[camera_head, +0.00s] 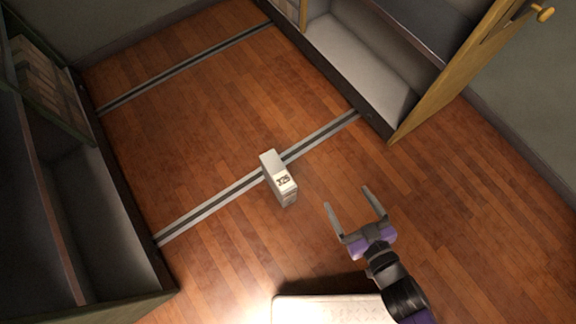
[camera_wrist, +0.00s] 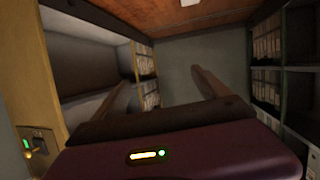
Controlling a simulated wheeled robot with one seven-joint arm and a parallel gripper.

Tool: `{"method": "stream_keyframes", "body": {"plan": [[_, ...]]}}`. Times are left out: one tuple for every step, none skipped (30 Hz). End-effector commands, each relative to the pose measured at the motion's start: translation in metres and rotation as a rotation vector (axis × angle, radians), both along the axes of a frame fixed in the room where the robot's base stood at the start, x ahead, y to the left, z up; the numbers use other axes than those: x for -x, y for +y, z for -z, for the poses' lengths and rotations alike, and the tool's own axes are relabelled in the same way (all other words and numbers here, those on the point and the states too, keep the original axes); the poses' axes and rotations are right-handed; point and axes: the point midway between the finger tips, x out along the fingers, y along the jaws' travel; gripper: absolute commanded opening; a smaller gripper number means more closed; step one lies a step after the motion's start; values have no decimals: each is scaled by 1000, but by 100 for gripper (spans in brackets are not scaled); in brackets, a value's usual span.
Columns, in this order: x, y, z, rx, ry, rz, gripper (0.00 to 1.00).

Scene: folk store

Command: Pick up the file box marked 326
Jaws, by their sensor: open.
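A small pale file box (camera_head: 278,178) stands on the wooden floor in the middle of the head view, at a floor rail. A dark number shows on its label, but it is too small to read surely. In the wrist view, a small part of a pale thing (camera_wrist: 190,2) shows at the top edge; it looks like the box. My gripper (camera_head: 352,196) is open and empty, to the right of the box and apart from it. In the wrist view, my gripper's two fingers (camera_wrist: 165,88) are spread with nothing between them.
An open shelf unit (camera_head: 352,56) with a yellow wooden door (camera_head: 455,75) stands at the upper right. A dark shelf unit (camera_head: 95,215) stands at the left. Metal rails (camera_head: 200,208) cross the floor. File boxes (camera_wrist: 266,60) fill shelves in the wrist view. The floor around the box is clear.

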Motion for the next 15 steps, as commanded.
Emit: {"method": "stream_keyframes", "body": {"plan": [[-17,13,42,-2,0,-23,85],[-25,20,56,-3,3,-32,85],[-36,29,76,-5,8,-43,85],[-44,37,90,-7,11,-52,85],[-52,45,104,-8,15,-61,85],[-62,56,122,-12,20,-71,85],[-69,65,135,-14,24,-79,85],[-76,75,147,-18,29,-87,85],[-84,86,161,-22,34,-96,85],[-89,95,172,-26,39,-101,85],[-94,104,181,-29,43,-108,85],[-99,114,191,-33,50,-115,85],[-102,121,198,-36,53,-119,85],[-105,128,204,-39,57,-122,85],[-109,136,211,-43,61,-128,85]]}}
